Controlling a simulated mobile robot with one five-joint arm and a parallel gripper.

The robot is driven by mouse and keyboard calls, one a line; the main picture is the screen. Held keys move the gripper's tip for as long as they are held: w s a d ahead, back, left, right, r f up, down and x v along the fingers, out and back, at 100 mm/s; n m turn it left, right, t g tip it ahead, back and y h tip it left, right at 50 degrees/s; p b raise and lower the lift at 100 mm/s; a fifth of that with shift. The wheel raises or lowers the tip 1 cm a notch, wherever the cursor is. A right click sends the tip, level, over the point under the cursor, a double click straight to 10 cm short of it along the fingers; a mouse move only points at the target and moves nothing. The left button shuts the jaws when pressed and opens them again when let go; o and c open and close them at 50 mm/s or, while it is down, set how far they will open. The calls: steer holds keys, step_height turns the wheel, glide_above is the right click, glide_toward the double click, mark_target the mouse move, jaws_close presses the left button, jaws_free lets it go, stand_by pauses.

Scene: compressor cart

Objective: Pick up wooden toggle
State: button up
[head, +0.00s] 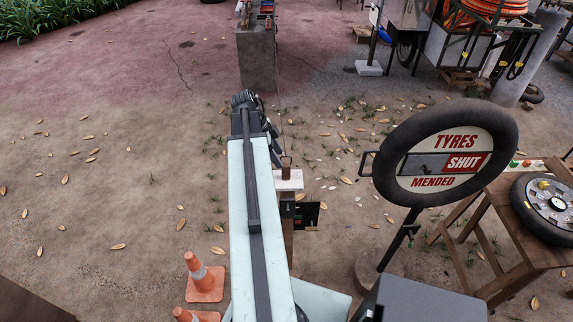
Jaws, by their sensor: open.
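My arm reaches forward from the bottom middle of the head view, and my gripper (246,98) is the dark end of it. Its fingers are small and partly hidden by the arm, and nothing shows held in it. A small brown upright piece (287,163), which looks like the wooden toggle, is just right of my arm. It appears at the lower end of a thin line, over a pale block on a post (288,182). I cannot tell whether it touches the block. In the picture it is below and right of my gripper, apart from it.
A round tyre sign reading "TYRES SHUT MENDED" (446,152) stands at right, beside a wooden table (490,215) with a wheel. Traffic cones (204,278) stand at lower left. A concrete pedestal (257,60) with small items is ahead. The ground at left is open, with scattered leaves.

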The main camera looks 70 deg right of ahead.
mark_target(286, 168)
steer(key=b+x, duration=0.2)
steer(key=shift+f+b, duration=0.3)
steer(key=shift+f, duration=0.15)
steer(key=b+x, duration=0.5)
steer(key=shift+s+d+f, duration=0.1)
steer(key=shift+s, duration=0.1)
jaws_close()
